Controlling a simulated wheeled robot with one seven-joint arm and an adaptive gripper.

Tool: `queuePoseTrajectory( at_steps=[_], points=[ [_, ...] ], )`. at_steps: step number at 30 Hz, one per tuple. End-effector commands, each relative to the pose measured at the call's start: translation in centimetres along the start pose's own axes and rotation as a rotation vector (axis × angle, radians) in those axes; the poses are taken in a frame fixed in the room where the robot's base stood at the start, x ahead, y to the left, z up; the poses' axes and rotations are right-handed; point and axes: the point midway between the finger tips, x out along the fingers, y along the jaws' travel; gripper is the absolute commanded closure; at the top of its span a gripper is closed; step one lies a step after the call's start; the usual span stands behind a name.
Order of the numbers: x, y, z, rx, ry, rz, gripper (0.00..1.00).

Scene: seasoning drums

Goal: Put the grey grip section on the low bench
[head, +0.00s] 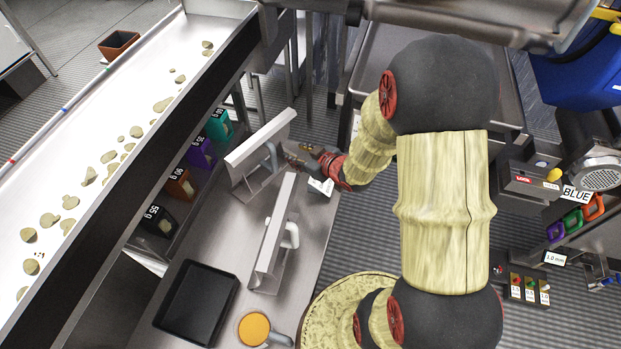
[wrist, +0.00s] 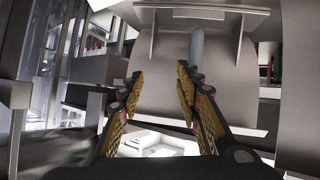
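A grey grip section (head: 271,154) shows as a short rounded bar at the upper angled steel plate (head: 262,140). In the wrist view a grey-blue bar, seemingly this grip (wrist: 197,48), stands upright in front of a pale plate, ahead of my fingers. My gripper (head: 298,153) is just right of the grip in the head view. In the wrist view my gripper (wrist: 158,88) has its two yellow-and-black fingers apart with nothing between them. I cannot tell whether any finger touches the grip. A steel bench (head: 222,244) lies below the plates.
A second angled plate (head: 270,240) with a white grip (head: 290,235) stands nearer. A black tray (head: 197,303) and an orange-topped cup (head: 254,328) are at the bench's front. Coloured bins (head: 180,185) line the left, beside a white conveyor (head: 120,100).

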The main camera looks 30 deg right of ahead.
Motion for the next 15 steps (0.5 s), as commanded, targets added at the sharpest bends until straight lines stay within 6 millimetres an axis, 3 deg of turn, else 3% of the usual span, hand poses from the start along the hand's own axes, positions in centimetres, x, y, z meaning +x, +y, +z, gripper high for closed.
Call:
queuePoseTrajectory(
  at_steps=[1, 8, 11, 15],
  points=[
    [-1.0, 1.0, -2.1, -0.020, -0.027, 0.042, 0.66],
    [-7.5, 3.4, -7.7, 0.008, -0.192, 0.206, 0.66],
    [-11.3, 2.9, -9.5, 0.051, -0.254, 0.247, 0.66],
    [-17.1, 0.6, -11.1, 0.130, -0.334, 0.263, 0.66]
  ],
)
